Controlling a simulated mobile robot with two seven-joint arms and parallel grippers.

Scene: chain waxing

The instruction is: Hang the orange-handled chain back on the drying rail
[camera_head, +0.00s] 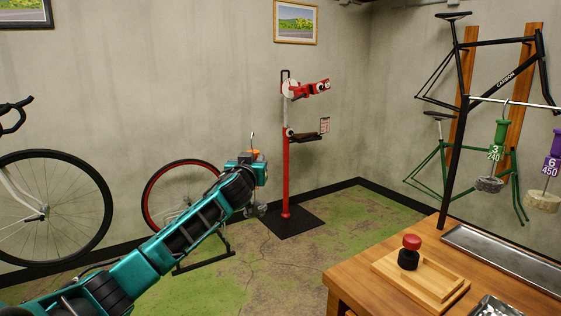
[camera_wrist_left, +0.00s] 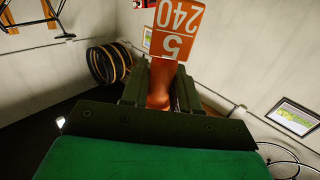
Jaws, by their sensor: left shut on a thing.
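My left gripper (camera_head: 254,160) is shut on the orange handle (camera_wrist_left: 160,85) and holds it up in the air. The handle's orange tag (camera_wrist_left: 178,30) reads 5 and 240, upside down in the left wrist view. In the head view a metal hook (camera_head: 252,139) sticks up above the gripper and a grey chain bundle (camera_head: 255,210) hangs below it. The drying rail (camera_head: 515,102) is a silver bar on a black post at the right, well away from the gripper. My right gripper is not in view.
A green-handled chain (camera_head: 502,137) and a purple-handled chain (camera_head: 551,165) hang on the rail. Below stands a wooden bench (camera_head: 346,285) with a metal tray (camera_head: 500,255) and a wooden board (camera_head: 388,268). A red repair stand (camera_head: 286,175) stands behind, right of the gripper.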

